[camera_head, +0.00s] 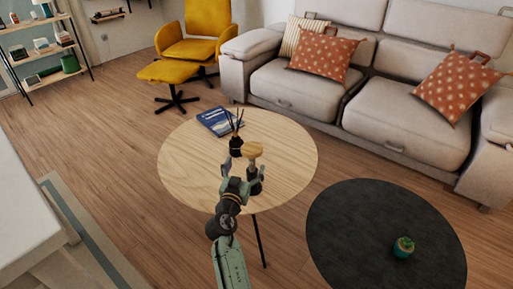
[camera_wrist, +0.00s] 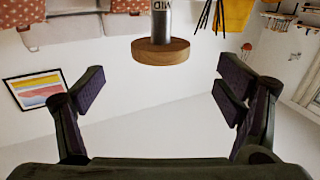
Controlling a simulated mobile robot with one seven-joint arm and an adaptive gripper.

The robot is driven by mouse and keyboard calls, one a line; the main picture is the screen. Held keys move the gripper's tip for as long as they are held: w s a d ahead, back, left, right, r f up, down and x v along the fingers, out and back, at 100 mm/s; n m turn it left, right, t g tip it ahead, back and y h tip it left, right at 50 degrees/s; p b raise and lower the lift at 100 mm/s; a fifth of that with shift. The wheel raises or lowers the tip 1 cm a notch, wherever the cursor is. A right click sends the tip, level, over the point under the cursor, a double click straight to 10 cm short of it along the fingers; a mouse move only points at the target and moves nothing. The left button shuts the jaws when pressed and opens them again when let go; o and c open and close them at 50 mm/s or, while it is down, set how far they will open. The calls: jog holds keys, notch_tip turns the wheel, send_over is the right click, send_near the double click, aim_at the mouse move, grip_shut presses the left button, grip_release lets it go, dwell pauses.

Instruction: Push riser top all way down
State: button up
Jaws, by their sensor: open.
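The riser has a round wooden top (camera_head: 252,149), which shows just beyond my gripper over the round wooden table in the head view. In the wrist view, which looks upside down, the wooden top (camera_wrist: 160,52) sits on a grey metal post (camera_wrist: 161,20) with lettering that seems to read "MID". Part of the post is exposed under the top. The riser's lower part is hidden by my gripper or out of frame. My gripper (camera_wrist: 160,92) is open and empty. Its two fingers are spread wide, apart from the top, which lies ahead of them. The gripper also shows in the head view (camera_head: 239,167).
The wooden table (camera_head: 285,150) also bears a blue book (camera_head: 214,121) and a dark bottle with sticks (camera_head: 236,146), close to my gripper. A lower black round table (camera_head: 350,235) holds a small potted cactus (camera_head: 403,247). A sofa (camera_head: 410,117) stands behind.

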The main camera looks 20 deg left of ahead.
jog(key=p, duration=0.2)
send_over(252, 169)
jog(key=shift+c, duration=0.2)
jog(key=c, duration=1.7)
notch_tip(252, 169, down, 8)
jog(key=b, duration=1.1)
jog(key=shift+f, duration=0.2)
jog(key=shift+d, duration=0.1)
jog(key=o, duration=1.4)
jog(key=shift+f, duration=0.1)
jog(key=o, duration=0.3)
jog(key=shift+o, duration=0.2)
